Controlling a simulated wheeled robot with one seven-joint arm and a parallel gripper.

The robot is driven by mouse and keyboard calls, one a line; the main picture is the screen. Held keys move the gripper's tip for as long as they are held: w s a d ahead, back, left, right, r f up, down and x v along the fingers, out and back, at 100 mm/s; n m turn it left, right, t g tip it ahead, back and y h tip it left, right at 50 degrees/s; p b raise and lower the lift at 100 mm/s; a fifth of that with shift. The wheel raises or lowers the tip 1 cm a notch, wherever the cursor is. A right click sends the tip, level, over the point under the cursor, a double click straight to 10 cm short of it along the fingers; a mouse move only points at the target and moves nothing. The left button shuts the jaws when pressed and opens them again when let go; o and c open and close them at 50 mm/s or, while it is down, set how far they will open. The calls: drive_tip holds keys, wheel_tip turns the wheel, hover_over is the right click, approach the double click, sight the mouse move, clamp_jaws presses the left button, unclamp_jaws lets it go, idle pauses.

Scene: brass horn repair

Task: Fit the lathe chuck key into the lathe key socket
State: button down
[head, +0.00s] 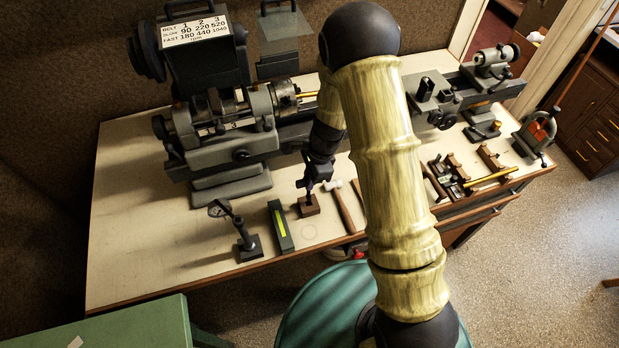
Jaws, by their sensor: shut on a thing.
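My gripper (309,187) points down at the front middle of the bench, just above a small brown wooden block (310,209). It is shut on a small dark thing, which I take to be the lathe chuck key. The key is largely hidden by the jaws and too small to make out clearly. The block looks like the lathe key socket. The dark piece under the jaws meets the block's top in the picture; I cannot tell whether it is in the block, touching it or just above it.
A dial gauge stand (248,243) and a green box with a yellow strip (281,227) stand left of the block. A hammer (345,207) lies close on its right. The grey lathe (225,140) runs along the back. The bench's front left (140,255) is clear.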

drive_tip(key=shift+w, duration=0.1)
drive_tip(key=shift+w+d+n, duration=0.15)
drive_tip(key=shift+w+n, duration=0.2)
drive_tip(key=shift+n, duration=0.05)
drive_tip(key=w+d+r+n+g+h+b, duration=0.1)
drive_tip(key=w+d+r+n, duration=0.1)
drive_tip(key=w+d+n, duration=0.2)
drive_tip(key=w+d+r+n+b, duration=0.1)
drive_tip(key=w+d+r+n, duration=0.1)
drive_tip(key=d+n, duration=0.4)
drive_tip(key=w+d, duration=0.1)
drive_tip(key=d, duration=0.2)
drive_tip(key=shift+w+r+n+g+h+b, duration=0.2)
drive_tip(key=shift+w+n+g+h+b, duration=0.1)
drive_tip(key=shift+w+g+h+b, duration=0.1)
